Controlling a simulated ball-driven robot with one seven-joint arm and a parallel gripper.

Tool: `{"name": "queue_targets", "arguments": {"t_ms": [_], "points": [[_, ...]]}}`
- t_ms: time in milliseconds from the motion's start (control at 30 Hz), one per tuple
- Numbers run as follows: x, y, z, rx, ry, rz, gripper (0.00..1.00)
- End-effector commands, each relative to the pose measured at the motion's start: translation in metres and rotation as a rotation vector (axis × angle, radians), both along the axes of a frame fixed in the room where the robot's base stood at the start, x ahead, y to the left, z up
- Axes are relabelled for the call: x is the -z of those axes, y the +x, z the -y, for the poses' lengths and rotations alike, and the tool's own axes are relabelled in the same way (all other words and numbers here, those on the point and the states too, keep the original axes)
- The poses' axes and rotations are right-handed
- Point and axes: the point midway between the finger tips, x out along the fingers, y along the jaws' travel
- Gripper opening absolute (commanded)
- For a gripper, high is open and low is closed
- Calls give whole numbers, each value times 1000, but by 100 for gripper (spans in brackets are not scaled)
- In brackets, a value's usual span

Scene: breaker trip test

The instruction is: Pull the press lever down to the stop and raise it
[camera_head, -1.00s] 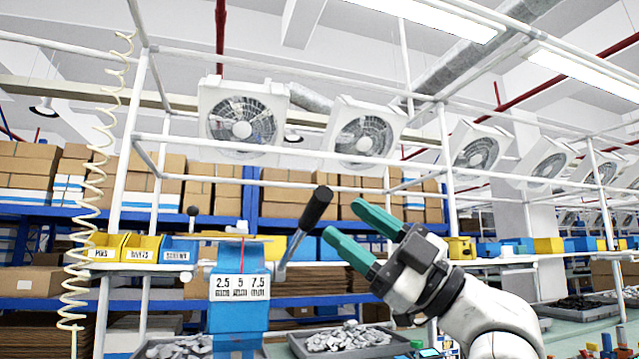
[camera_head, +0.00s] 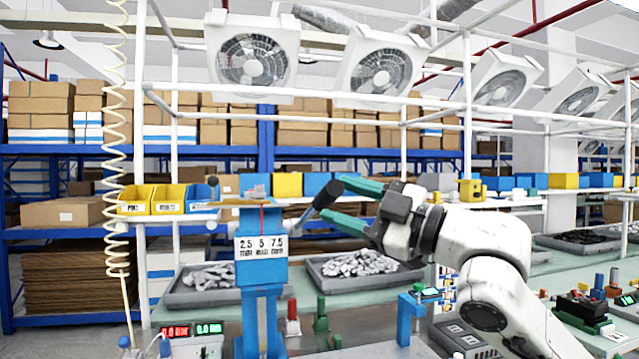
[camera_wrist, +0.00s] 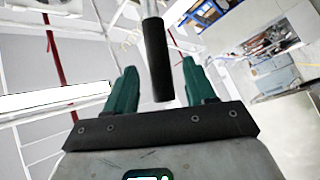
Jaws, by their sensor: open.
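The blue press (camera_head: 262,275) stands left of centre in the head view, with a white scale label reading 2.5, 5 and 7.5. Its lever (camera_head: 328,194) has a black grip on a grey rod and slants up to the right. My gripper (camera_head: 337,200) has two green fingers, open and pointing left at the black grip. In the wrist view the lever's black grip (camera_wrist: 162,75) lies between my two green fingers (camera_wrist: 160,88), with a gap visible on both sides. Neither finger is seen pressing on it.
Grey trays of metal parts (camera_head: 365,264) sit behind the press. A box with red and green displays (camera_head: 192,338) is at the lower left, near a coiled cable (camera_head: 117,190). A blue stand (camera_head: 410,318) is right of the press. Yellow and blue bins line the shelf behind.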

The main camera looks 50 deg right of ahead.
Motion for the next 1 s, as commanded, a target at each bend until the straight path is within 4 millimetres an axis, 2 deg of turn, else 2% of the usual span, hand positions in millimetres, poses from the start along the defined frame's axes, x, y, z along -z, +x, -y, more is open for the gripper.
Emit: {"name": "queue_targets", "arguments": {"t_ms": [100,300,700,1000], "points": [[-8,21,-5,-3,1,0,55],[-12,42,-9,-2,1,1,55],[-13,49,-10,0,0,1,55],[-13,48,-10,0,0,1,27]]}}
